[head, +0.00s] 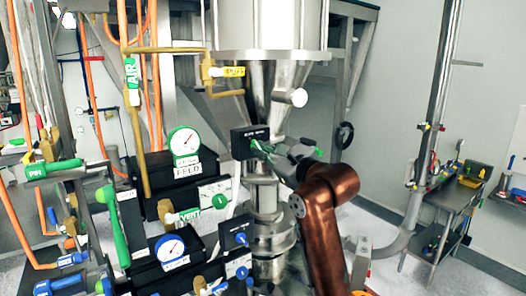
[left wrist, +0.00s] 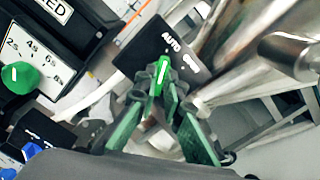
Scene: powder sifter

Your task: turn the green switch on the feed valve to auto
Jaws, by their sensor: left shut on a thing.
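The feed valve's black switch box (head: 249,143) is mounted in front of the steel column below the hopper. In the left wrist view its black face (left wrist: 145,52) carries the white word AUTO and a second, blurred label to its right. The green switch (left wrist: 161,72) has a white pointer line aimed up and slightly right, toward the AUTO side. My left gripper (head: 266,150) reaches the box from the right; in the left wrist view its fingers (left wrist: 162,92) are closed around the green switch. The fingers hide the switch's lower part. My right gripper is out of view.
A panel with a FEED gauge (head: 184,142), a VENT dial (head: 213,194) and several green and blue knobs stands left of the box. The steel hopper (head: 268,25) is above. A grey side table (head: 440,215) stands at the right, with open floor before it.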

